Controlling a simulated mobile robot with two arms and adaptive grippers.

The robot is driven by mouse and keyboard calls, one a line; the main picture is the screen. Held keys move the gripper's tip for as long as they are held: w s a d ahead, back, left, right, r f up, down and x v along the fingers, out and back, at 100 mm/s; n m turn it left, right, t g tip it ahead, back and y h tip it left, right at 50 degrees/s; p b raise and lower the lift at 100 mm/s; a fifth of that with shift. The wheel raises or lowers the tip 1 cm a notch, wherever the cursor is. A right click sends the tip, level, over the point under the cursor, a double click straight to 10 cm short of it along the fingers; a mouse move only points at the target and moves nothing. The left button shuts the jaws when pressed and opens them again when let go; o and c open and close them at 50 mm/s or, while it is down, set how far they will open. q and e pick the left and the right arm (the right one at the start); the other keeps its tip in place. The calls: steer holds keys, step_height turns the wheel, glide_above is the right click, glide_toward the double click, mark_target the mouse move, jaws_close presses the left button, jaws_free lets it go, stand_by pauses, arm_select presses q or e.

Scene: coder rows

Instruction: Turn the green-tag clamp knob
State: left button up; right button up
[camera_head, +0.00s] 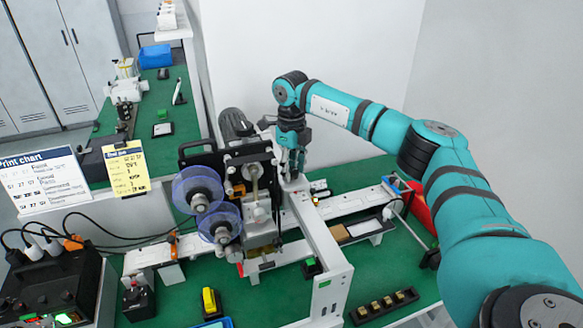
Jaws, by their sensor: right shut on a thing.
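My right arm comes in from the right, and its gripper (291,160) points down behind the coder machine (240,185), at the top of its mount. The fingers are shut on what seems to be the clamp knob. The knob is mostly hidden by the fingers, and I cannot make out its tag or its angle. My left gripper is not in view.
Two blue-purple reels (198,190) stick out at the machine's front left. A white rail (345,205) crosses the green bench (250,305). A control box (55,290) with cables stands at left. A yellow-and-black item (209,302) and a black block rack (384,306) are in front.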

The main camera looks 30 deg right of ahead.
steer(key=m, duration=1)
steer(key=shift+m, duration=0.3)
steer(key=m, duration=0.4)
steer(key=shift+r+m, duration=0.1)
steer(key=shift+m, duration=0.2)
steer(key=m, duration=0.4)
steer(key=shift+m, duration=0.3)
steer(key=o, duration=1.1)
steer(key=shift+o, duration=0.2)
